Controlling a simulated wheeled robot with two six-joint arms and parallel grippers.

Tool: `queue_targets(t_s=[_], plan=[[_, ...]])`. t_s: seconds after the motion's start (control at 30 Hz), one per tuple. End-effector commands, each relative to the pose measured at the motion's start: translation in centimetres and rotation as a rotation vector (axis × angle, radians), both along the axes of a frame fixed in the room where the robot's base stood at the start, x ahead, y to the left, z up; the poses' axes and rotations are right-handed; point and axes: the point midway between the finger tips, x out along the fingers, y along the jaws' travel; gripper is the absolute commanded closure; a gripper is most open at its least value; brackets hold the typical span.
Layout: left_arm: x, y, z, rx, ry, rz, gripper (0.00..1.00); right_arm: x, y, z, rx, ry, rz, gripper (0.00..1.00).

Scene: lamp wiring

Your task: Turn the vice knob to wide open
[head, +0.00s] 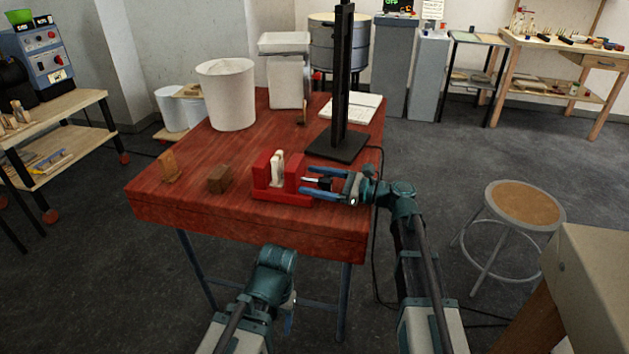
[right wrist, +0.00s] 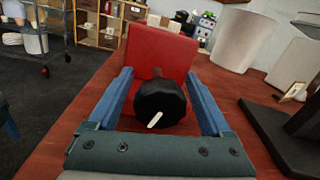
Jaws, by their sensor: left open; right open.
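The red vice (head: 262,172) stands near the front edge of the red wooden table, with a pale upright piece (head: 278,168) between its jaws. Its black faceted knob (right wrist: 160,103) sits on a short shaft in front of the red block and bears a white mark slanting from lower left to upper right. My right gripper (head: 306,180) is open, with its blue fingers on either side of the knob; in the right wrist view (right wrist: 157,76) gaps show between knob and fingers. My left gripper (head: 289,322) hangs low in front of the table, away from the vice, its fingers partly hidden.
A brown block (head: 220,179) and a small wooden piece (head: 169,167) stand left of the vice. A black post on a base (head: 337,146) stands behind my right gripper. A white bin (head: 226,95) stands further back. A stool (head: 522,205) is at the right.

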Motion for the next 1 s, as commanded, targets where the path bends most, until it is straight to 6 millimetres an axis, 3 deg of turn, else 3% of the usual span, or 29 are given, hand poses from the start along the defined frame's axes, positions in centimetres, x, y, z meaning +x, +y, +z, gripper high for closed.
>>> queue_targets(t_s=[0.23, 0.7, 1.0], plan=[[0.0, 0.0, -0.1, 0.0, 0.0, 0.0, 0.33, -0.7, -1.7, -0.1, 0.0, 0.0, -0.003, 0.17], [0.0, 0.0, -0.3, 0.0, 0.0, 0.0, 0.33, -4.1, -10.6, -0.3, 0.0, 0.0, -0.003, 0.17], [0.0, 0.0, -0.4, 0.0, 0.0, 0.0, 0.33, -5.0, -12.8, -0.4, 0.0, 0.0, 0.0, 0.17]])
